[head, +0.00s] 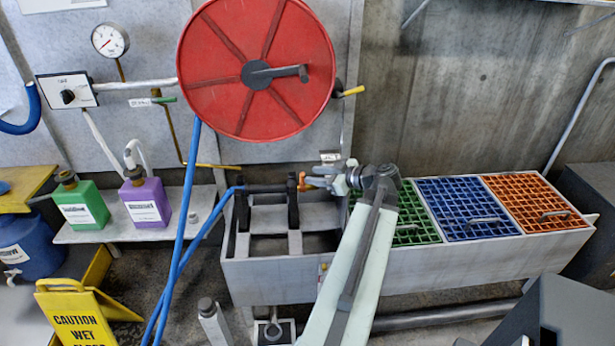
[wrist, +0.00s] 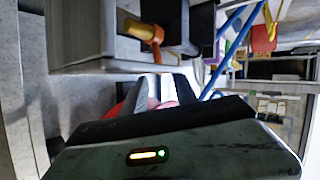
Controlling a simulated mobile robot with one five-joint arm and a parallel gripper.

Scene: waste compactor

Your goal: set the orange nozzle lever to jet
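The orange nozzle lever (head: 303,183) sits at the right end of the dark nozzle (head: 267,188), which lies across black holders over the open trough. My gripper (head: 316,178) reaches in from the right, close to the lever. In the wrist view my gripper (wrist: 162,80) shows two dark fingers with a narrow light gap between them, nothing held. The lever appears beyond the fingertips, apart from them.
The red hose reel (head: 215,75) hangs above, and a blue hose (head: 180,240) runs down from it. The grey trough (head: 270,275) holds green, blue and orange grates to the right. Purple (head: 146,203) and green jugs stand left. A yellow wet-floor sign (head: 75,310) stands front left.

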